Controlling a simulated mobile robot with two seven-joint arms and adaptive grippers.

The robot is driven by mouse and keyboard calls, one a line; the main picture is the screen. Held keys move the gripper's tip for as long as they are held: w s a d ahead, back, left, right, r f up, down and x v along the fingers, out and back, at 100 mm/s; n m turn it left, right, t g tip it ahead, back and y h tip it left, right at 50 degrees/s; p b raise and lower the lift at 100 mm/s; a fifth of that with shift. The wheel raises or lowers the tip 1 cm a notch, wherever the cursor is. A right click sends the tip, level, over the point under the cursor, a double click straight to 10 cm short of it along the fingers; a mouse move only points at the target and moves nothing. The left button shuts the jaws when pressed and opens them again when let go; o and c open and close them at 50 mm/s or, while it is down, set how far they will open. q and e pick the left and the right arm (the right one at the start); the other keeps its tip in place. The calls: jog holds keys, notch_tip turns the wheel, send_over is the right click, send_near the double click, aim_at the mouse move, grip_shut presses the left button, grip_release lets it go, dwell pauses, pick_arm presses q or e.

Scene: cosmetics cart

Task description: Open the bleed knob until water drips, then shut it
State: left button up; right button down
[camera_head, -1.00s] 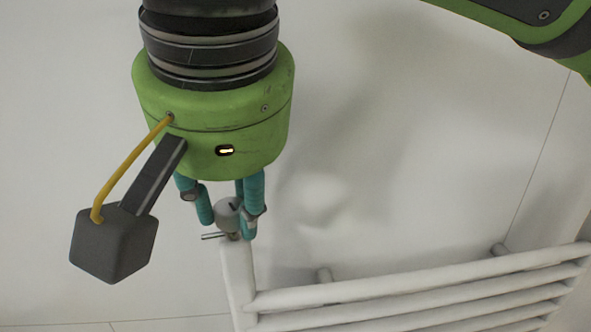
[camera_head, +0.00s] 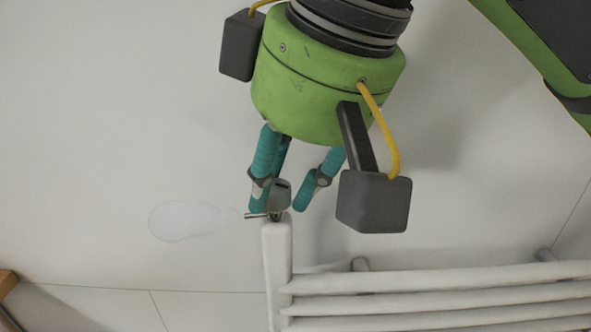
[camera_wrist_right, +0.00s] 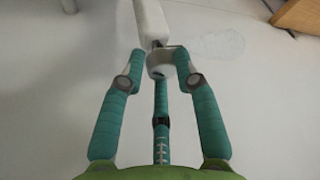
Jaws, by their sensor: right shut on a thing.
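The bleed knob (camera_head: 281,192), small, grey and rounded with a dark slot, sits on top of the towel radiator's white upright post (camera_head: 277,255). A thin metal spout (camera_head: 256,216) points left from under it. A pale translucent cloud (camera_head: 190,221) hangs left of the spout; no water drops show. My right gripper (camera_head: 279,204) comes from above, its teal fingers around the knob and shut on it. In the right wrist view the knob (camera_wrist_right: 160,66) sits between the fingertips, and the cloud (camera_wrist_right: 216,44) is to its right. My left gripper is not in view.
White radiator bars (camera_head: 430,284) run right from the post, with wall mounts (camera_head: 360,264) behind. The pale wall is close behind the post. A wooden edge (camera_head: 6,283) shows at the lower left. Room left of the post looks clear.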

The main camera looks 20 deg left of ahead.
jog(key=shift+f, duration=0.15)
dwell(0.3)
jog(key=c, duration=1)
grip_release()
jog(key=shift+s, duration=0.1)
jog(key=shift+a, duration=0.2)
jog(key=v, duration=1.2)
